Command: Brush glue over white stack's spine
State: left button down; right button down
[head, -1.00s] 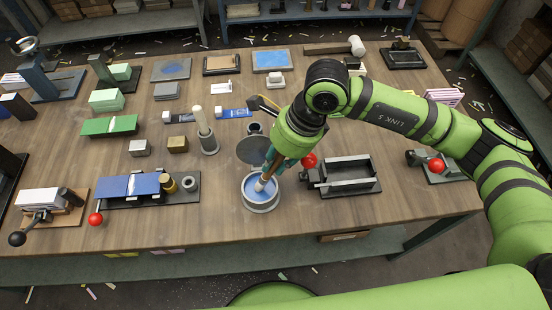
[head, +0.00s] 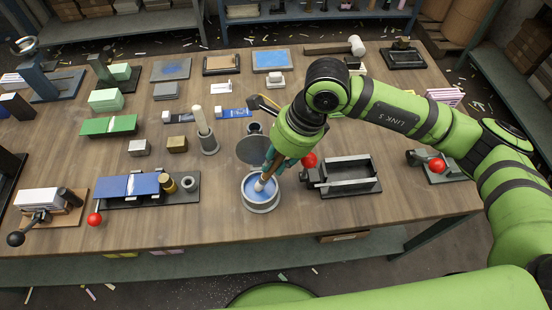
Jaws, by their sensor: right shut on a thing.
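My right gripper (head: 273,164) points down at the middle of the table. It is shut on a brush (head: 260,185), mostly hidden by the fingers and arm. The brush's pale end is inside the round glue pot (head: 261,207), over or in its blue contents; I cannot tell how deep. A white stack (head: 37,199) lies at the far left, in a wooden-based clamp with a black ball handle. I cannot tell which of its sides is the spine. My left gripper is out of view.
A dark open tray fixture (head: 347,177) with a red knob stands right of the pot. A blue stack (head: 131,185) sits in a clamp between the pot and the white stack. A pale-handled upright tool (head: 202,126) stands behind left. Bare table lies in front.

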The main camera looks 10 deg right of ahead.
jog(key=shift+s+f, duration=0.1)
jog(key=shift+f, duration=0.05)
dwell(1.2)
jog(key=shift+r, duration=0.9)
jog(key=shift+r+p, duration=1.15)
jog(key=shift+r, duration=1.6)
